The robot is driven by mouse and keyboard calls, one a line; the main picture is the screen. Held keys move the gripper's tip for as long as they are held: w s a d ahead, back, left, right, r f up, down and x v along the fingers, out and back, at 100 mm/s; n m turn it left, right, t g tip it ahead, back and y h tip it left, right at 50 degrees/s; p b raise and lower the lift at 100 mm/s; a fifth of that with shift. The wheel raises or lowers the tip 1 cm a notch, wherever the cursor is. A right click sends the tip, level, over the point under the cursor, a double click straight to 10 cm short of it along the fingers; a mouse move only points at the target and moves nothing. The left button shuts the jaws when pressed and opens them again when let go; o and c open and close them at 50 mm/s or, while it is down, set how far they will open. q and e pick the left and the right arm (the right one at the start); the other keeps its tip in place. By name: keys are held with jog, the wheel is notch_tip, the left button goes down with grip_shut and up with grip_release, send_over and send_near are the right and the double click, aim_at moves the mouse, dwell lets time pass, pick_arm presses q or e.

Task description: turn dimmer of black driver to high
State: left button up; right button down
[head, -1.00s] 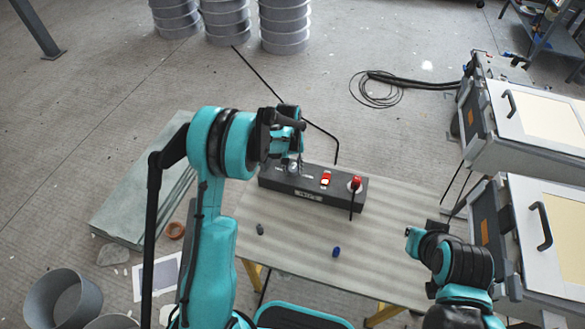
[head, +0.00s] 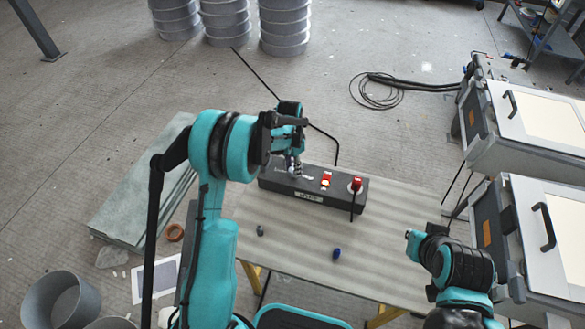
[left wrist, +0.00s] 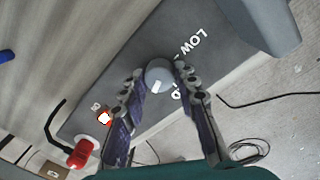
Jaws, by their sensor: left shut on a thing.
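The black driver (head: 335,188) is a long dark box on the table, with a red-and-white switch (head: 326,179) and a red knob-like part (head: 355,184). Its grey dimmer knob (left wrist: 158,74) shows in the left wrist view, with a white pointer mark. "LOW" is printed beside it; another label is partly hidden by a finger. My left gripper (head: 294,165) is over the left end of the driver. In the left wrist view its fingers (left wrist: 158,78) are closed around the knob, one each side. My right gripper (head: 418,242) is at the table's right; its fingers cannot be made out.
The table (head: 290,240) carries a dark blue piece (head: 336,253) and a small grey piece (head: 260,231) in front of the driver. Grey-white cases (head: 545,235) stand at the right. Stacked slabs (head: 140,200) lie on the floor at left. The table's front middle is mostly clear.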

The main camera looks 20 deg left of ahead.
aim_at(292, 168)
pick_arm(q)
jog(key=shift+m, duration=2.3)
jog(key=o, duration=1.2)
jog(key=shift+c, duration=0.2)
notch_tip(292, 168, up, 12)
jog(key=shift+w+a, duration=0.2)
jog(key=shift+w, duration=0.1)
